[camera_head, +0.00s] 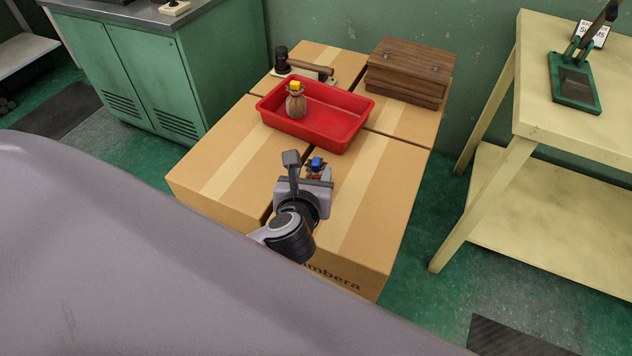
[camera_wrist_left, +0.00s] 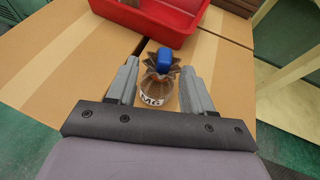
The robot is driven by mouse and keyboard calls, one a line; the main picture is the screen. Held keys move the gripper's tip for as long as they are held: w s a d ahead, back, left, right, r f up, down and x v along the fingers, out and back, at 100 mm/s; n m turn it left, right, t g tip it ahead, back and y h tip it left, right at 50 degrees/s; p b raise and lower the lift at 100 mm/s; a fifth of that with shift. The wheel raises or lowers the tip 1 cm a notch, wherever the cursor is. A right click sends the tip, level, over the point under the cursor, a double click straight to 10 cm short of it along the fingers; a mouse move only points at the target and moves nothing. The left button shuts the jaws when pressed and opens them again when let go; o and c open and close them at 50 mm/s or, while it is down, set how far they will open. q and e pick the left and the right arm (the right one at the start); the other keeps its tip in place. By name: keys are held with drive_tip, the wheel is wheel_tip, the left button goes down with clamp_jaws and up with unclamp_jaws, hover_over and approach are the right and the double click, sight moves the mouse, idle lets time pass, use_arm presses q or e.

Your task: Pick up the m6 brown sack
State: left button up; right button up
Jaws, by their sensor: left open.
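The m6 brown sack (camera_wrist_left: 157,86) stands upright on a cardboard box, with a blue top and a white label reading M6. In the left wrist view it sits between the two fingers of my open left gripper (camera_wrist_left: 160,84), with a gap visible on each side near the fingertips. In the head view my left gripper (camera_head: 312,172) hides most of the sack, and its blue top (camera_head: 317,163) shows just beyond the gripper body. My right gripper is not in view.
A red tray (camera_head: 343,136) behind the gripper holds another brown sack (camera_head: 296,104) with a yellow top. A wooden chest (camera_head: 408,72) and a dark tool (camera_head: 304,67) stand at the back. The cardboard boxes (camera_head: 225,172) have free room at left and right.

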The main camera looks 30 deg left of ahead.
sight(317, 162)
use_arm(q)
drive_tip(key=x, duration=0.5)
drive_tip(key=shift+w+f+b, duration=0.15)
drive_tip(key=shift+w+b, duration=0.25)
clamp_jaws()
